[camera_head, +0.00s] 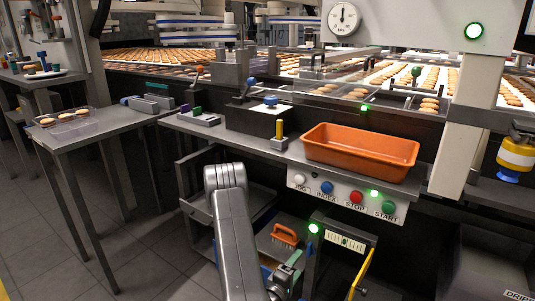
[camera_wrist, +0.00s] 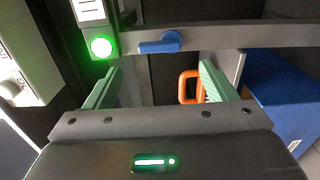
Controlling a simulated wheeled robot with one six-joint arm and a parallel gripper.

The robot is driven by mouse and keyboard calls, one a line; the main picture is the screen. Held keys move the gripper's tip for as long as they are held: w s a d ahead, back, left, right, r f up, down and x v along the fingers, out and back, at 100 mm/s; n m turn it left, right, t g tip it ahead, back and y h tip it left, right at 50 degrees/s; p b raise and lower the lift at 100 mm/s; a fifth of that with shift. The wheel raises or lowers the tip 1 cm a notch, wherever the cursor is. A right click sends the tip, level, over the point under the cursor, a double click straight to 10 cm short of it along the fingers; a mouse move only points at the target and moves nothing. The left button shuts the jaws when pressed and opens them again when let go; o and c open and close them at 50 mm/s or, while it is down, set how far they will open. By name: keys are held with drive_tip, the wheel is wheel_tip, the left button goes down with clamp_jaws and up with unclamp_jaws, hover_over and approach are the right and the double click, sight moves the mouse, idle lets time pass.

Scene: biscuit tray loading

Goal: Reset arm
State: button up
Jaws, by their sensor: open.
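My gripper (camera_head: 290,272) is low in the head view, below the control panel and beside the open lower cabinet. Its green fingers are partly hidden by my arm. In the wrist view, my gripper (camera_wrist: 160,85) has its two green fingers wide apart, with nothing held between them. An orange brush (camera_head: 286,236) lies on the lower shelf, just above and left of my gripper in the head view. An orange handle (camera_wrist: 187,88) shows beyond the right finger in the wrist view; I cannot tell how near it is.
An orange bin (camera_head: 360,142) sits on the ledge above the button panel (camera_head: 345,200). A yellow handle (camera_head: 362,275) is right of my gripper. A blue box (camera_wrist: 278,100) and a grey bar (camera_wrist: 230,38) are close in the wrist view. A side table (camera_head: 100,128) stands left.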

sight(309, 252)
drive_tip(key=b+x, duration=0.1)
drive_tip(key=x, duration=0.6)
drive_tip(key=shift+w+d+b, duration=0.25)
drive_tip(key=shift+d+b, duration=0.05)
drive_tip(key=m, duration=0.5)
drive_tip(key=shift+s+d, duration=0.25)
drive_tip(key=shift+s, duration=0.05)
drive_tip(key=m, duration=0.4)
drive_tip(key=shift+s+d+f+m, duration=0.2)
drive_tip(key=shift+d+m, duration=0.1)
drive_tip(key=shift+m, duration=0.1)
drive_tip(key=m, duration=0.4)
drive_tip(key=shift+s+d+f, duration=0.15)
drive_tip(key=shift+d+f, duration=0.05)
drive_tip(key=shift+f+m+p, duration=0.15)
drive_tip(key=shift+m+p, duration=0.2)
drive_tip(key=shift+m, duration=0.65)
drive_tip(key=shift+f+m+p, duration=0.15)
drive_tip(key=shift+m+p, duration=0.2)
drive_tip(key=shift+m, duration=0.65)
